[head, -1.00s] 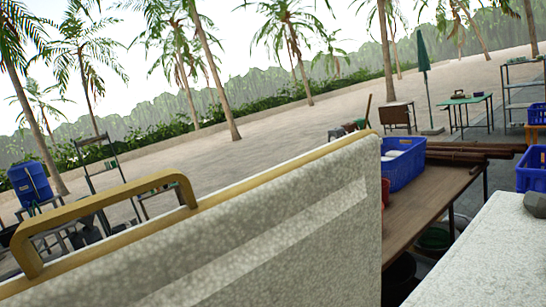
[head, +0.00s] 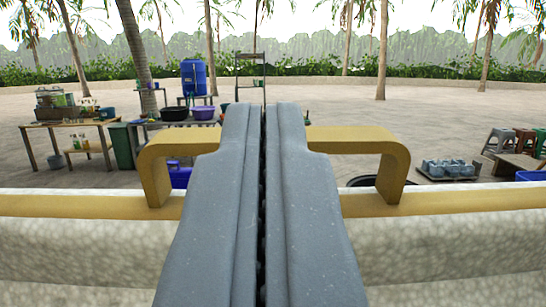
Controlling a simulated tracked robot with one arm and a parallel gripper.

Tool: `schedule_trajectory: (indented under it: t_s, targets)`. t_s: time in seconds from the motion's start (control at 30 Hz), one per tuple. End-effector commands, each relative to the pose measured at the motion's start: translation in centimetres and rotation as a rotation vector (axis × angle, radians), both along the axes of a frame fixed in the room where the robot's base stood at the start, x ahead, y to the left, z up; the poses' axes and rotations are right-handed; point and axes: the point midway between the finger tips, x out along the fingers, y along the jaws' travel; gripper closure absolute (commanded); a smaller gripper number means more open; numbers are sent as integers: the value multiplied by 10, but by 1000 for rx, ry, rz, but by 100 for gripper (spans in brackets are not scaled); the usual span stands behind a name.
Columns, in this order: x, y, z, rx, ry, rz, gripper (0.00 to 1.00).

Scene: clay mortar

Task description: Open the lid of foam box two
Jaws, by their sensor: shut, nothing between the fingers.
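A speckled white foam panel (head: 90,245) crosses the whole lower part of the view, like the lid of a foam box. It has a tan strip (head: 60,205) along its upper edge and a tan bar handle (head: 350,140) on that strip. My gripper (head: 263,108) is shut and empty, its two grey fingers side by side. The fingers cover the middle of the handle; I cannot tell whether they touch it. The box body and any number on it are not in view.
Beyond the panel is open sandy ground. A wooden table with goods (head: 75,122) stands at the left, near a blue barrel (head: 194,77) and basins (head: 175,114). A low tray of grey containers (head: 447,170) and several stools (head: 500,142) are at the right.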

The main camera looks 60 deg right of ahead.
Motion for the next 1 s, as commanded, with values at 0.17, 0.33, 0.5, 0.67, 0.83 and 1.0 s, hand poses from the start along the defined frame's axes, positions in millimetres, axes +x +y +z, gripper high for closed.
schedule_trajectory:
  t_s: [0.17,0.33,0.5,0.67,0.83,1.0]
  targets:
    - [10,-18,-6,0,3,-1,100]
    - [15,-29,-10,-1,0,0,100]
    - [19,-35,-15,1,1,2,100]
    - [20,-36,-17,1,2,2,100]
    - [20,-36,-16,1,1,2,100]
    - [21,-39,-16,2,1,2,100]
